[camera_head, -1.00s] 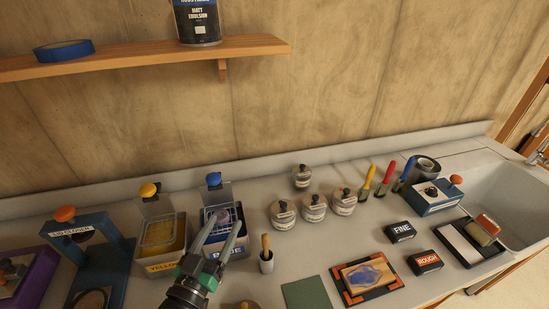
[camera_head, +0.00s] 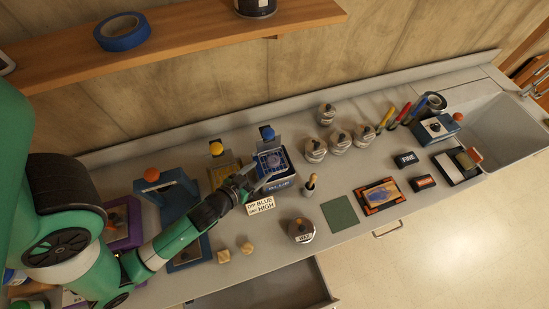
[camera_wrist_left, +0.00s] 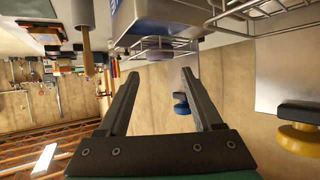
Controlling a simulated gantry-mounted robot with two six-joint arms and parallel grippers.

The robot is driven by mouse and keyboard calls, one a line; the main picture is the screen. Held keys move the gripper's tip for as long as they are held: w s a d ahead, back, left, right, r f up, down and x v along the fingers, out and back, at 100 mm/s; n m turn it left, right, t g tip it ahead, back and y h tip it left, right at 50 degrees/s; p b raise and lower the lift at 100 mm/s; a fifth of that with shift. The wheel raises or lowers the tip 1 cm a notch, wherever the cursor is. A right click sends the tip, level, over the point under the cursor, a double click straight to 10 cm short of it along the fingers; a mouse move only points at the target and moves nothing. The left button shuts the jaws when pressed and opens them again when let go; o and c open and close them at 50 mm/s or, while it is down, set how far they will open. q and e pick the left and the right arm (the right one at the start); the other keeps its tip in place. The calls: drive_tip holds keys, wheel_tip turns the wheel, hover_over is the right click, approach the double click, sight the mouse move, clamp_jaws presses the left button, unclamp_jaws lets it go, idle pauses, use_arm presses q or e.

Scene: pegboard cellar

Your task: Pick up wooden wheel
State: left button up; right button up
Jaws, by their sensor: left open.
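No plainly wood-coloured wheel shows. A lilac disc (camera_wrist_left: 150,55) sits at the blue bath's edge in the left wrist view, partly hidden by the bath; I cannot tell if it is the wooden wheel. My left gripper (camera_head: 258,176) is open over the front left of the blue bath (camera_head: 281,184) in the head view. In the left wrist view the open fingers (camera_wrist_left: 160,73) point toward the disc, with nothing clearly held between them. The blue bath has a wire basket (camera_head: 271,161) at its top. My right gripper is out of view.
The yellow bath (camera_head: 222,174) stands left of the blue one. A "dip blue" sign (camera_head: 260,205) is in front. Two wooden blocks (camera_head: 235,252) lie near the front edge, beside an open drawer (camera_head: 270,290).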

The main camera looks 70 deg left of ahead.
sight(272, 161)
use_arm(q)
drive_tip(key=x, duration=0.7)
drive_tip(key=shift+w+a+f, duration=0.15)
drive_tip(key=shift+w+f, duration=0.05)
drive_tip(key=shift+f, duration=0.05)
clamp_jaws()
drive_tip(key=shift+r, duration=0.1)
drive_tip(key=shift+r, duration=0.25)
wheel_tip(272, 161, up, 2)
drive_tip(key=shift+r+p, duration=0.1)
drive_tip(key=shift+p, duration=0.35)
drive_tip(key=w+d+r+p, duration=0.2)
drive_tip(key=d+r+p, duration=0.8)
drive_tip(key=d, duration=0.3)
drive_tip(key=shift+w+d+p, duration=0.25)
drive_tip(key=shift+d+p, duration=0.15)
drive_tip(key=shift+p, duration=0.25)
